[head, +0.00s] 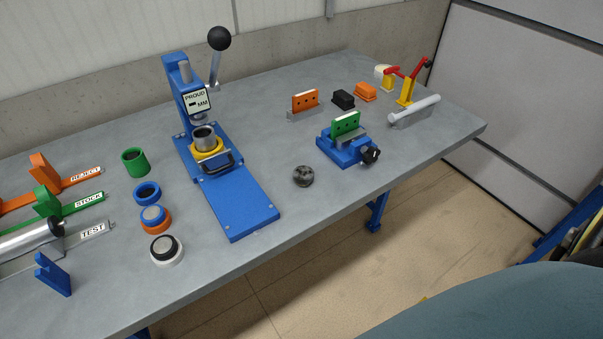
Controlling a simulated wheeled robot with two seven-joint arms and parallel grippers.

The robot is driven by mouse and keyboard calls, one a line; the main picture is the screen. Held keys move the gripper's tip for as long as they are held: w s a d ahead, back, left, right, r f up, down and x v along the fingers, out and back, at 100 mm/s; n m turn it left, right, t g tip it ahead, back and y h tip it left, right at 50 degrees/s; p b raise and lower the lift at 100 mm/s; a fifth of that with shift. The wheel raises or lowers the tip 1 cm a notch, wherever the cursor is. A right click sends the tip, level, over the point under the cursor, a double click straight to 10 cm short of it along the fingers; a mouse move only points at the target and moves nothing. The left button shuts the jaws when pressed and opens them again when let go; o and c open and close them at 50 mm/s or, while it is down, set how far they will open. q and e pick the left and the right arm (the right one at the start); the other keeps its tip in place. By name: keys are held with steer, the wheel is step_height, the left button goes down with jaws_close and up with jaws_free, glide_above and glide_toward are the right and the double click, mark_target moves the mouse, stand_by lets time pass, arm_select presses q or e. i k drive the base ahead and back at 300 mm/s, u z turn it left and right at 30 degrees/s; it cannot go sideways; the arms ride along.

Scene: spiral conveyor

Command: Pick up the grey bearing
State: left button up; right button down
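No part is labelled as the grey bearing, and I cannot tell for certain which one it is. A grey metal cylinder (204,137) stands in a yellow ring (208,154) on the blue press (222,185). A dark grey round part (303,176) lies on the bench, right of the press base. At the left, a white ring (167,258) holds a black part with a grey top (164,246). An orange ring (155,224) behind it holds a blue part with a grey top (152,213). Neither of my grippers is in view.
A blue ring (147,191) and green cup (134,161) stand left of the press. A blue vise (345,150) with a green block stands right. Bare bench (260,130) lies between press and vise.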

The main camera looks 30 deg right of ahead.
mark_target(303, 175)
steer(key=k, duration=1.25)
steer(key=z, duration=0.75)
steer(key=i, duration=1.45)
steer(key=u, duration=0.8)
